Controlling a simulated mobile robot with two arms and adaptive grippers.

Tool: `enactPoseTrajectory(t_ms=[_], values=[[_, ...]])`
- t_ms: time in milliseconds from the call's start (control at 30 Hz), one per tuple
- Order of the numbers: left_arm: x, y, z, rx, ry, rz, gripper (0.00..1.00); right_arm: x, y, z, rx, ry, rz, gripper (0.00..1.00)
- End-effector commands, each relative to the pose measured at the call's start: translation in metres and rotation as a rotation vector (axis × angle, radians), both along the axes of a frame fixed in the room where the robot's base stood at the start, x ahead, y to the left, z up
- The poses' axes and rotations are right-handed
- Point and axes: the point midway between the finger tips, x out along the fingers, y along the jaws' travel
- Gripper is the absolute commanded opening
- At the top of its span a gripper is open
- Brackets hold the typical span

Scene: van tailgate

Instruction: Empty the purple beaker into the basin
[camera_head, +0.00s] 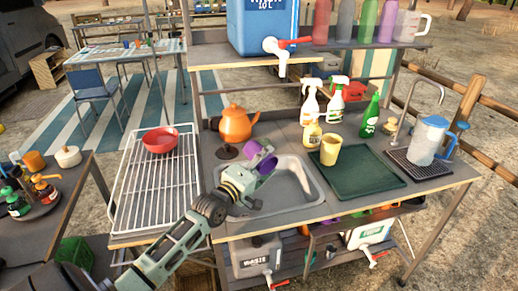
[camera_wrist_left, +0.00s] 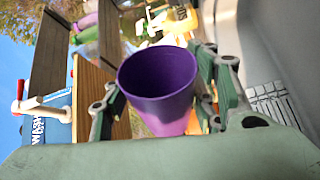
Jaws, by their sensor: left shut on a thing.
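The purple beaker (camera_head: 260,158) is in my left gripper (camera_head: 247,172), above the left part of the grey basin (camera_head: 290,194). In the head view the beaker is tilted. In the left wrist view the beaker (camera_wrist_left: 158,85) sits between the two fingers of the left gripper (camera_wrist_left: 165,108), which is shut on it. Its dark purple inside shows there and no contents can be made out. The basin is set in the counter, and my left arm hides part of its near left side. My right gripper is not in view.
An orange kettle (camera_head: 235,124) stands behind the basin. A white wire rack (camera_head: 150,195) with a red bowl (camera_head: 160,140) is to the left. A yellow cup (camera_head: 330,149) stands on a green mat (camera_head: 362,172) to the right, near spray bottles (camera_head: 310,104) and a blue-lidded pitcher (camera_head: 428,140).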

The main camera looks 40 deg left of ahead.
Motion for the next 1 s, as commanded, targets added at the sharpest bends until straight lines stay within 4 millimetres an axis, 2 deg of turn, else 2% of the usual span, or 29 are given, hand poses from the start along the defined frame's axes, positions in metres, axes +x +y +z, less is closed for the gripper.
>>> enactPoseTrajectory(t_ms=[33,467,1000], values=[[0.0,0.0,0.01,-0.044,0.015,0.001,0.29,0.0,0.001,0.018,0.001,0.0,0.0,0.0],[0.0,0.0,0.023,-0.502,0.162,0.001,0.29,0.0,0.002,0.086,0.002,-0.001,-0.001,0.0],[0.001,0.0,0.044,-1.293,0.417,0.001,0.29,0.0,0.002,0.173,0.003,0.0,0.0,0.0]])
